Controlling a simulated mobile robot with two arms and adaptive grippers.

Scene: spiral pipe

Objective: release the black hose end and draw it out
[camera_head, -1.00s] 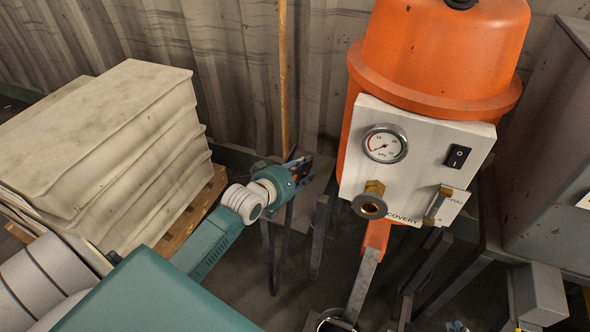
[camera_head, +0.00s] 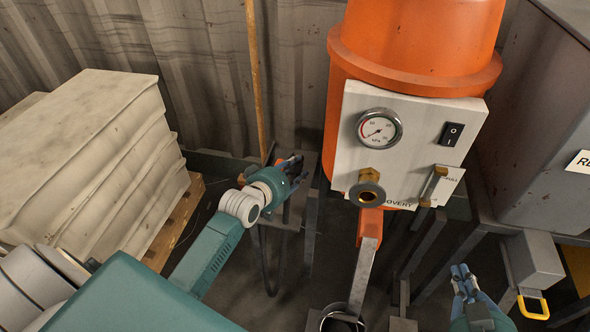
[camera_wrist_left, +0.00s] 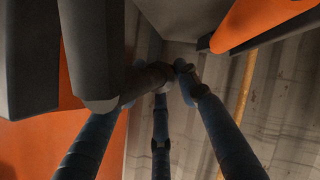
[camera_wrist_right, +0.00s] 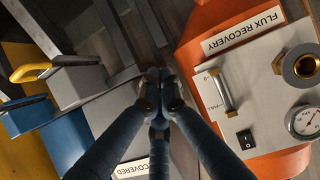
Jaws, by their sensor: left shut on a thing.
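My left gripper (camera_head: 290,166) is left of the orange tank, beside its stand and apart from the brass port (camera_head: 367,194). It is shut on a dark piece, which looks like the black hose end (camera_wrist_left: 148,82) in the left wrist view. A thick dark cylinder (camera_wrist_left: 92,50) runs up from there, close to the fingers. In the head view a dark hose-like curve (camera_head: 266,264) hangs below this gripper. My right gripper (camera_head: 462,272) is at the lower right, below the panel.
Stacked pale sacks (camera_head: 85,150) stand at the left. A grey cabinet (camera_head: 545,130) and a yellow handle (camera_head: 533,305) are at the right.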

